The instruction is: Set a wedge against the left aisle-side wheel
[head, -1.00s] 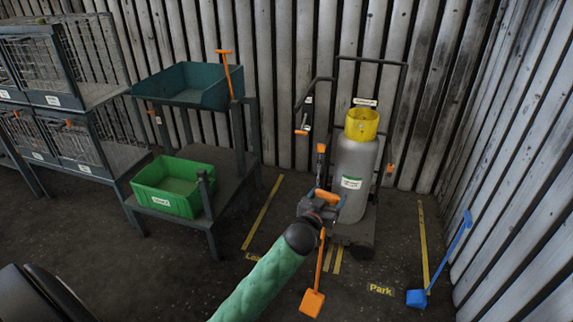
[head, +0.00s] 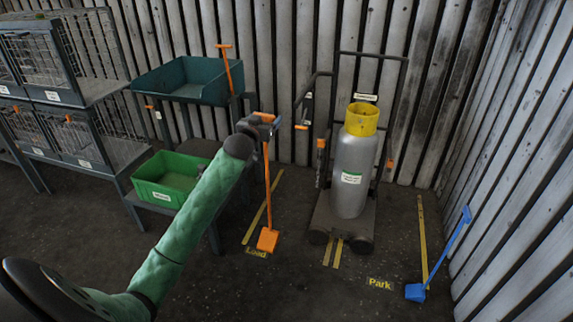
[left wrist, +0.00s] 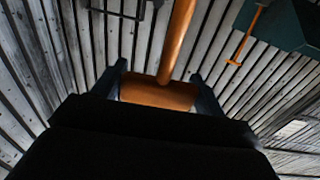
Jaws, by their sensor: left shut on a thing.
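My left gripper (head: 264,122) is shut on the T-handle of an orange long-handled wedge (head: 267,240). The left wrist view shows the orange grip (left wrist: 158,94) between the two fingers. The wedge hangs upright, block down, left of the cart; I cannot tell whether it touches the floor. The cart (head: 330,222) carries a grey cylinder with a yellow collar (head: 362,119). Its left aisle-side wheel (head: 317,237) is to the right of the wedge, with a gap between them. The right aisle-side wheel (head: 361,246) also shows. My right gripper is not in view.
A blue long-handled wedge (head: 415,292) stands by the right wall. Another orange handle (head: 228,70) rises from the teal bin (head: 185,82). A green crate (head: 165,195) sits on the lower shelf at left. Yellow floor lines (head: 422,240) flank the cart. The floor in front is clear.

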